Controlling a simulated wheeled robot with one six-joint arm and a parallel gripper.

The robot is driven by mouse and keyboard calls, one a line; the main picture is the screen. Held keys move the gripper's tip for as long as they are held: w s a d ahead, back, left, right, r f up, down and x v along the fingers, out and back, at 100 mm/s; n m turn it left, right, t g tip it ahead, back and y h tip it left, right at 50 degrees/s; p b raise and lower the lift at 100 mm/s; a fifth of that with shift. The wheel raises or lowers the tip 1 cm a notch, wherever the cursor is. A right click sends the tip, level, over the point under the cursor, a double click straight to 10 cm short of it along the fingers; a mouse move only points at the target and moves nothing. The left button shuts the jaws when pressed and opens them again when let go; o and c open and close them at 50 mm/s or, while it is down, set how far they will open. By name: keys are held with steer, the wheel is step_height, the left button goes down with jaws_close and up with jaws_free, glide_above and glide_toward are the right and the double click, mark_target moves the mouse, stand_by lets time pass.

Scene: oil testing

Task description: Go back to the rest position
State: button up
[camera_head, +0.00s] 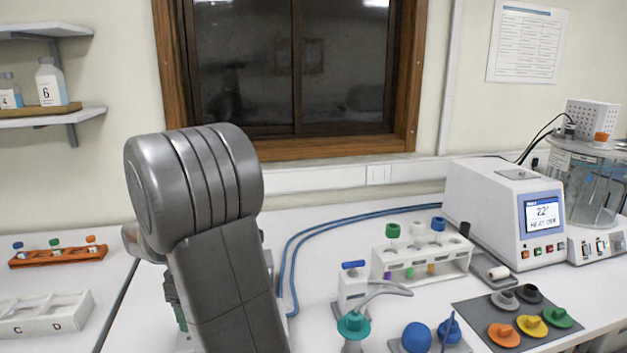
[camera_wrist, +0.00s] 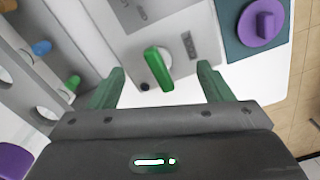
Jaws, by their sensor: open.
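My gripper (camera_wrist: 160,84) is open in the wrist view, with its two green fingers spread wide. A green handle (camera_wrist: 158,68) on a pale round seat shows between and beyond the fingers, apart from both. Nothing is visibly held. In the head view my grey arm stands left of centre in front of the window. It hides most of the gripper and part of the bench behind it; only bits of green show beside the arm.
The wrist view shows a purple knob (camera_wrist: 262,25) on a dark mat and a rack with coloured plugs. In the head view, a white tube rack (camera_head: 420,263), a heater box (camera_head: 488,215), and a grey mat (camera_head: 478,317) with coloured knobs stand right. An orange rack (camera_head: 58,257) lies left.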

steer(key=n, duration=0.3)
steer(key=shift+n+b, duration=0.3)
stand_by(0.4)
